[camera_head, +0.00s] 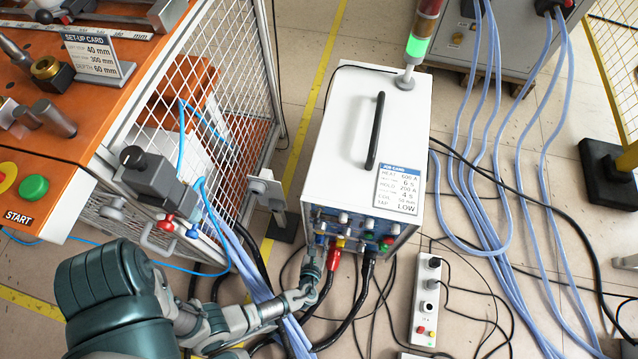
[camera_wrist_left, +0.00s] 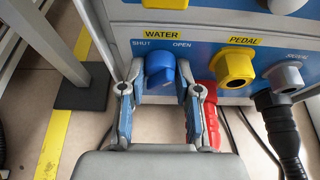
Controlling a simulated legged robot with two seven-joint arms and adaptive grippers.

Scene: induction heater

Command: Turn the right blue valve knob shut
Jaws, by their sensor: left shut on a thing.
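The blue valve knob (camera_wrist_left: 160,68) sits on the front panel under a yellow WATER label (camera_wrist_left: 162,35), with SHUT printed to its left and OPEN to its right. My left gripper (camera_wrist_left: 158,92) has one finger on each side of the knob and is shut on it. The exact angle of the knob is hard to read. In the head view my left gripper (camera_head: 311,272) reaches the lower front of the white heater cabinet (camera_head: 345,150), and its tips largely hide the knob there. My right gripper is in neither view.
A yellow PEDAL socket (camera_wrist_left: 235,68) and a grey socket with a black plug (camera_wrist_left: 285,76) lie right of the knob. A red connector (camera_wrist_left: 209,112) is close beside the right finger. Light blue hoses (camera_head: 240,250) and black cables run near my left arm. A power strip (camera_head: 427,298) lies on the floor.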

